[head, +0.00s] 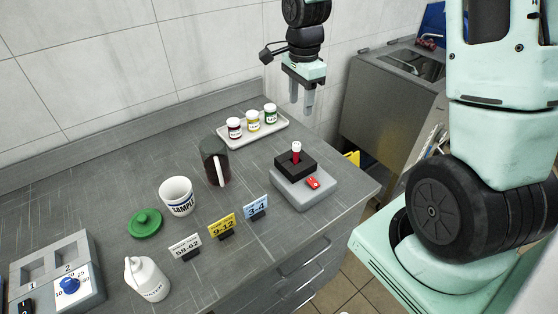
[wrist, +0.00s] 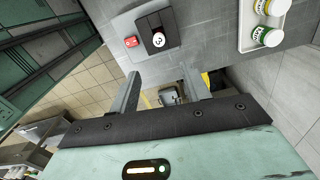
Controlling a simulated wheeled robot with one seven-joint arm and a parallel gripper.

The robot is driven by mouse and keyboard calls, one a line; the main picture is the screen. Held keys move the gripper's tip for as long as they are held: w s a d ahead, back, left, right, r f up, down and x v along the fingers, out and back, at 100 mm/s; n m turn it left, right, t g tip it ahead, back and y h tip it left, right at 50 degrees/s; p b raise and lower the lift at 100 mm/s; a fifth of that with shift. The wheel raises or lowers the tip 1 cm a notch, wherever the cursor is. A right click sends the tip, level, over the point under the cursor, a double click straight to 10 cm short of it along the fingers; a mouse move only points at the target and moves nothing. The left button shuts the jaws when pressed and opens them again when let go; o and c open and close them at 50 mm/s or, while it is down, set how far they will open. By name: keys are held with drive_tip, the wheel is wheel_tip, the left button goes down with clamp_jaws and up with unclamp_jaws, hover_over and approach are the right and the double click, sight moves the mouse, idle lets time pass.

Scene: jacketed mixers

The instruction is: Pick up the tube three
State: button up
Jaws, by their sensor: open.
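Tube three is a small tube with a white cap and a red body (head: 296,153). It stands upright in a black block on a grey base (head: 301,192), near the right end of the counter. In the wrist view its white cap, marked 3, shows from above (wrist: 158,40). My gripper (head: 302,106) is open and empty, pointing down above and behind the tube in the head view. In the wrist view its two fingers (wrist: 163,86) are apart, with the tube beyond their tips.
A white tray (head: 281,124) with three capped jars stands behind the block. A dark jug (head: 208,168), a SAMPLE cup (head: 177,205), a green lid (head: 145,223) and number cards (head: 223,228) stand to the left. The counter's right edge is close to the block.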

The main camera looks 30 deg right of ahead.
sight(297, 144)
wheel_tip(297, 144, down, 12)
drive_tip(key=p, duration=0.2)
drive_tip(key=shift+r+p, duration=0.2)
drive_tip(key=shift+p, duration=0.15)
drive_tip(key=f, duration=0.1)
drive_tip(key=f+p, duration=0.2)
drive_tip(key=f, duration=0.1)
drive_tip(key=shift+a, duration=0.3)
drive_tip(key=shift+f, duration=0.6)
clamp_jaws()
